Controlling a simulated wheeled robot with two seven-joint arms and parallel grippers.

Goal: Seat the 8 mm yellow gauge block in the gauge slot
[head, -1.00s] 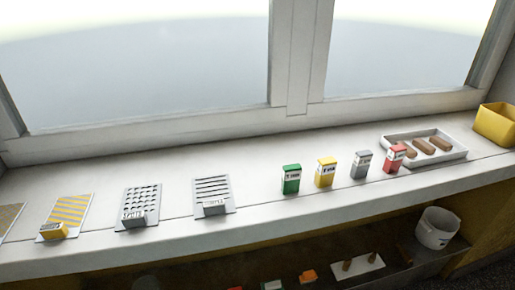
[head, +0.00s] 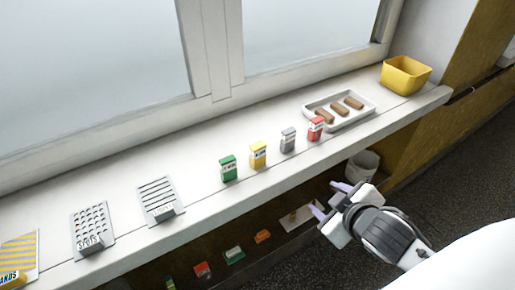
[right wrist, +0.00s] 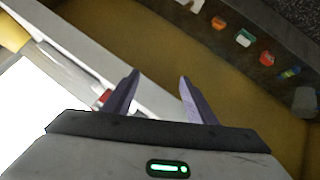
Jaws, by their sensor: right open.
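The yellow gauge block (head: 258,155) stands upright on the white windowsill, between the green block (head: 228,168) and the grey block (head: 288,140). A red block (head: 316,128) stands at the right end of the row. The labels are too small to read. My right gripper (head: 328,199) is open and empty, in front of and below the sill edge, to the right of the yellow block. In the right wrist view its two fingers (right wrist: 158,80) are spread, with a red thing (right wrist: 104,97) partly hidden behind the left finger. I cannot make out the gauge slot. My left gripper is out of view.
A white tray (head: 366,116) with brown bars and a yellow bin (head: 405,75) stand on the sill at right. Slotted (head: 160,203), perforated (head: 91,218) and striped (head: 18,249) plates lie at left. A lower shelf holds small coloured items and a white bucket (head: 362,166).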

